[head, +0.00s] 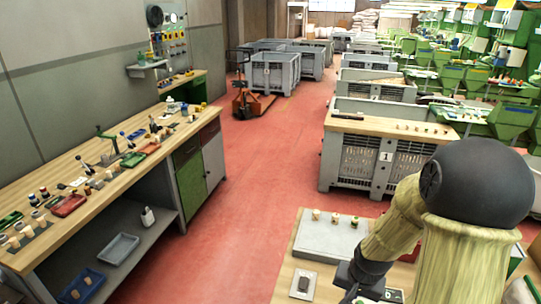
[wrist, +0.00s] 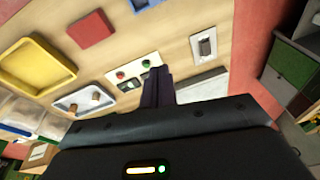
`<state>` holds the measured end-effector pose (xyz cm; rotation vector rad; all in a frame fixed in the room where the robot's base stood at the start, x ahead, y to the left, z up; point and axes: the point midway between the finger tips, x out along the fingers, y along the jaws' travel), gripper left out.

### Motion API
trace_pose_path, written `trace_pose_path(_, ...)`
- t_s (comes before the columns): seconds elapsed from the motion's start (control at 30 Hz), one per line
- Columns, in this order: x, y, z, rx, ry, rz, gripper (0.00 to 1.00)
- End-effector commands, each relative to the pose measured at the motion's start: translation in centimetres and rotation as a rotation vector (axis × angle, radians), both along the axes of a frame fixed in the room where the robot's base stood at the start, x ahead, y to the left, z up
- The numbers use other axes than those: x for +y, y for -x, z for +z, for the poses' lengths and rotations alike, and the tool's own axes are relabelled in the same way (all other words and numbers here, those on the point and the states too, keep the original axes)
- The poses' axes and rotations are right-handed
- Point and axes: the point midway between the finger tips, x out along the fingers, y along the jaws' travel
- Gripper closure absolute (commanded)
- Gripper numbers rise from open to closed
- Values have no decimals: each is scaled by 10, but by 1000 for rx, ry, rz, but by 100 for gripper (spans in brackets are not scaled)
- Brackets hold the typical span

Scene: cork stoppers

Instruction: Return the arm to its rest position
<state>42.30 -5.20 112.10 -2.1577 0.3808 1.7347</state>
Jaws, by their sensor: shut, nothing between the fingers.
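My gripper (wrist: 157,75) is shut and holds nothing; its dark fingers point over a light wooden table (wrist: 185,48) in the wrist view. In the head view my arm fills the lower right, reaching over the near table (head: 285,272), and the fingertips are not clear there. Small corks (head: 334,217) stand on a grey slab (head: 318,242) beyond the arm. In the wrist view, a white tray (wrist: 66,106) to the left of the fingers holds dark brownish pieces.
A yellow tray (wrist: 35,62) and a red square piece (wrist: 90,28) lie left of the fingers in the wrist view. A small grey device (head: 303,283) lies on the near table. A workbench (head: 100,170) runs along the left wall, with open red floor (head: 245,190) between.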

Motion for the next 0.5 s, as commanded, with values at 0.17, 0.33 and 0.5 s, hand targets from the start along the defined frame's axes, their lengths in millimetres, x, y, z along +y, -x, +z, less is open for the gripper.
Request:
trace_pose_path(0.17,25,30,30,-6,71,193,100)
trace_pose_path(0.33,44,60,51,-13,101,354,100)
trace_pose_path(0.5,52,75,58,-15,105,426,100)
